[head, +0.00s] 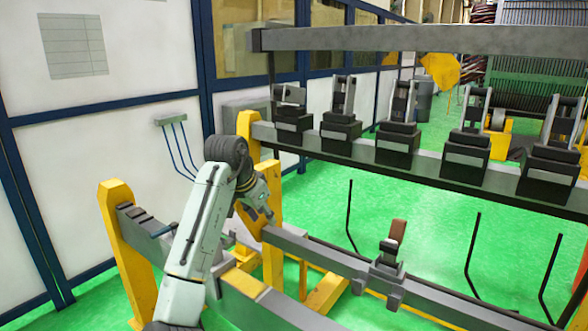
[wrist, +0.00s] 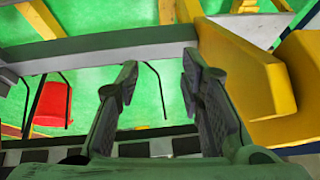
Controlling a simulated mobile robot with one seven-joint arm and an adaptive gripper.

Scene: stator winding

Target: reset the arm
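My arm (head: 195,235) is pale grey-green with a dark joint at the top. It rises from the bottom of the head view and bends down to the right at that joint. My gripper (head: 266,214) is at its end, small in the head view, beside a yellow post and above the grey rail. In the wrist view my gripper (wrist: 158,85) shows two dark fingers spread apart. The fingers appear to hold nothing.
A grey lower rail (head: 330,262) with a clamp block (head: 383,268) runs right of my gripper. Behind it, an upper rack (head: 430,170) carries several black blocks. A yellow post (head: 272,235) stands close to my gripper, and a yellow bracket (wrist: 240,75) fills the wrist view's right. A red object (wrist: 52,102) is at left.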

